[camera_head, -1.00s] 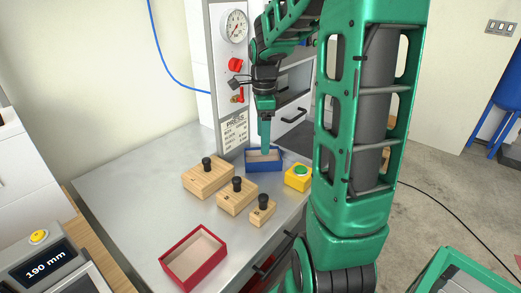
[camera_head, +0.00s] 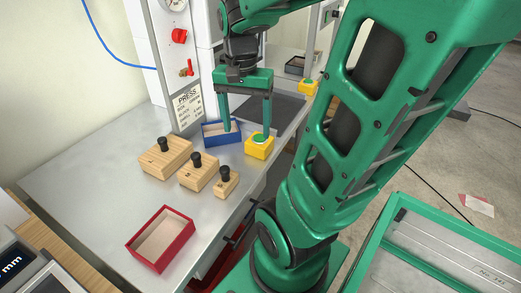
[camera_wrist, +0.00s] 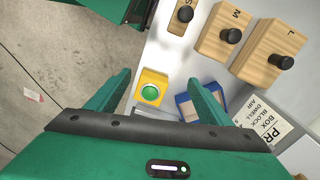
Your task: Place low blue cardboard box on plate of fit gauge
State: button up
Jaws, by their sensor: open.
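The low blue cardboard box (camera_head: 209,142) is open-topped with a tan inside and stands on the grey metal table beside the yellow button block. It also shows in the wrist view (camera_wrist: 183,112), partly hidden by one of my fingers. My gripper (camera_head: 247,127) is open, pointing down, with nothing between its fingers. One finger is at or over the box, the other behind the yellow block; I cannot tell whether the first is inside the box. In the wrist view my gripper's fingers (camera_wrist: 159,78) frame the yellow block. No gauge plate is clearly visible.
Wooden blocks with black knobs (camera_head: 166,158) and a red open box (camera_head: 160,240) stand on the table. The yellow block (camera_head: 259,148) has a green button. A press (camera_head: 185,60) stands behind. A device with an "mm" display (camera_head: 12,266) is at lower left.

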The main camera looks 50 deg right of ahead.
jog(key=s+f+n, duration=0.1)
jog(key=s+n, duration=0.1)
jog(key=s+a+f+n, duration=0.1)
jog(key=s+n, duration=0.1)
jog(key=s, duration=0.1)
jog(key=s+a+f+n, duration=0.1)
jog(key=s+n, duration=0.1)
jog(key=s, duration=0.1)
jog(key=shift+a+f+n+y, duration=0.1)
jog(key=shift+a+n+y, duration=0.2)
jog(key=shift+n, duration=0.1)
jog(key=shift+c, duration=0.4)
jog(key=w+d+r+n+t+y, duration=0.1)
jog(key=w+d+r+n, duration=0.2)
jog(key=w+n, duration=0.65)
jog(key=n+t+y, duration=0.1)
jog(key=n, duration=0.7)
send_over(222, 125)
jog(key=s+a, duration=0.2)
jog(key=s, duration=0.1)
notch_tip(222, 125, down, 4)
jog(key=shift+s+f, duration=0.1)
jog(key=shift+f, duration=0.05)
jog(key=shift+s+d+x, duration=0.1)
jog(key=shift+x, duration=1.25)
jog(key=shift+s+d+x, duration=0.1)
jog(key=shift+x, duration=1.2)
jog(key=shift+f, duration=0.1)
